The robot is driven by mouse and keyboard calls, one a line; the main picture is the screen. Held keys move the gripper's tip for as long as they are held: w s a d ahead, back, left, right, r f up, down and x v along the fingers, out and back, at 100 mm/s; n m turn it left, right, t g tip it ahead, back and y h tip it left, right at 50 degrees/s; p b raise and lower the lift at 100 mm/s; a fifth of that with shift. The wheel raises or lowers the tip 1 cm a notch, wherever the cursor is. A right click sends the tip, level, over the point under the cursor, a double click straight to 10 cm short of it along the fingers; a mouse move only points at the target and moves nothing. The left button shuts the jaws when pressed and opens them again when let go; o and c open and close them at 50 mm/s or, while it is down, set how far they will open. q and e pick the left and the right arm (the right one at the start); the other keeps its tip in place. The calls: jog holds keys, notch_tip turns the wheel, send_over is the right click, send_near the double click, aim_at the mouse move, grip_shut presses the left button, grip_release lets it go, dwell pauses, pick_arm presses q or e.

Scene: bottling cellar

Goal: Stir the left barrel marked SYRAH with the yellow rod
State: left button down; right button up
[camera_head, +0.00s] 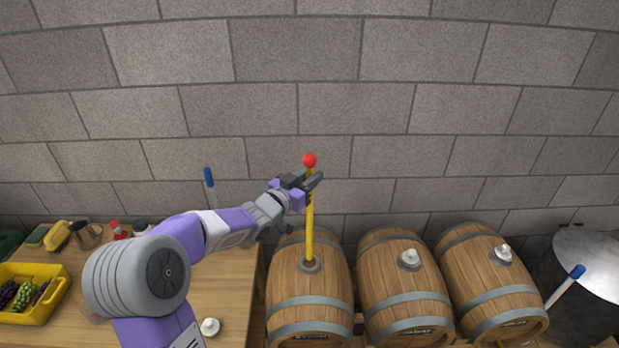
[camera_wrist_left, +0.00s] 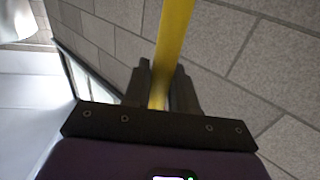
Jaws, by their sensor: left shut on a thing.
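The yellow rod (camera_head: 310,220) with a red ball at its top stands nearly upright over the left barrel (camera_head: 284,286). Its lower end meets the bung hole on top of that barrel; how deep it goes is hidden. My left gripper (camera_head: 314,182) is shut on the rod just below the red ball. In the left wrist view the rod (camera_wrist_left: 174,45) runs up between the fingers (camera_wrist_left: 160,92). The barrel's label is too small to read. My right gripper is not in view.
Two more barrels (camera_head: 390,290) (camera_head: 480,275) stand to the right, each with a white bung. A loose white bung (camera_head: 210,326) lies on the wooden table (camera_head: 235,290). A yellow crate (camera_head: 40,312) of grapes stands at left. A metal vessel (camera_head: 592,262) is far right.

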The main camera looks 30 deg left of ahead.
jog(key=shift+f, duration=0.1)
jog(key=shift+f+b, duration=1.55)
jog(key=shift+b, duration=0.1)
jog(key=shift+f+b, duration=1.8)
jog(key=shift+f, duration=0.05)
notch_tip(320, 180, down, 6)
jog(key=b, duration=0.6)
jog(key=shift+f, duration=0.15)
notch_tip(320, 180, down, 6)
jog(key=b, duration=0.6)
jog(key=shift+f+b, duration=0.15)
jog(key=shift+b, duration=0.2)
